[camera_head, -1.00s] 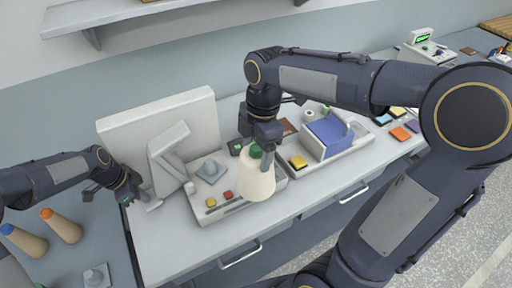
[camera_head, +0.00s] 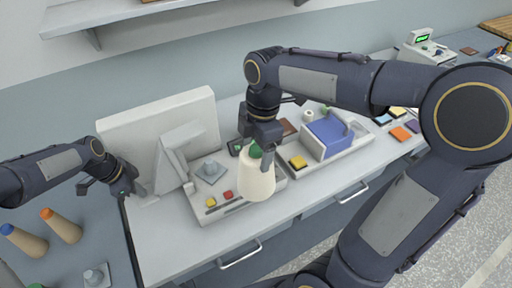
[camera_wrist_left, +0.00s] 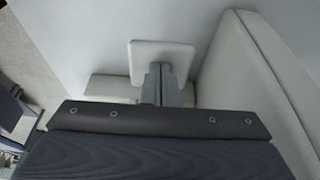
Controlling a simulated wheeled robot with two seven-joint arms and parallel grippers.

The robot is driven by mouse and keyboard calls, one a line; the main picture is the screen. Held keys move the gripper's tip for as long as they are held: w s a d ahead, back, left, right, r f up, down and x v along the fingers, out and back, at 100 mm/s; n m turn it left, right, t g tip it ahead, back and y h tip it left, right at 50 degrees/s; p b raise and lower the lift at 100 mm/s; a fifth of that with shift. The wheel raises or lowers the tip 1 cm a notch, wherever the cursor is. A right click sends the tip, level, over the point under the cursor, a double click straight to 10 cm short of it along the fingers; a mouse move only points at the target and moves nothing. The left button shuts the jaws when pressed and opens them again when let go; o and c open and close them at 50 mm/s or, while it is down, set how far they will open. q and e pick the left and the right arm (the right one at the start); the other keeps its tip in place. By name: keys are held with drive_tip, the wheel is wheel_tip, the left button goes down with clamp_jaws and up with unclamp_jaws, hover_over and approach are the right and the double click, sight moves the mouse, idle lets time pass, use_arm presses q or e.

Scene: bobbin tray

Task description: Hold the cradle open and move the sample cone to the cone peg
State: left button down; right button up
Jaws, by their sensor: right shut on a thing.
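My right gripper (camera_head: 262,146) is shut on the cream sample cone (camera_head: 257,182), near its green tip. It holds the cone upright over the front of a pale tray (camera_head: 237,205). A pale hinged piece, apparently the cradle (camera_head: 180,142), stands tilted in front of a large white panel. My left gripper (camera_head: 132,192) is low beside its left side. In the left wrist view its two fingers (camera_wrist_left: 161,84) are together, close to a small pale square plate (camera_wrist_left: 160,57); contact is unclear. A grey base with a stub (camera_head: 210,171), possibly the cone peg, sits on the tray.
The large white panel (camera_head: 165,118) stands behind the cradle. Red and yellow blocks lie on the tray. A blue bin (camera_head: 328,132) stands to the right. Two tan cones (camera_head: 62,226) and another stubbed base (camera_head: 96,276) are on the left surface. The front bench strip is clear.

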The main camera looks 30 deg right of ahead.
use_arm(q)
drive_tip(key=shift+r, duration=2.9)
drive_tip(key=shift+f, duration=0.1)
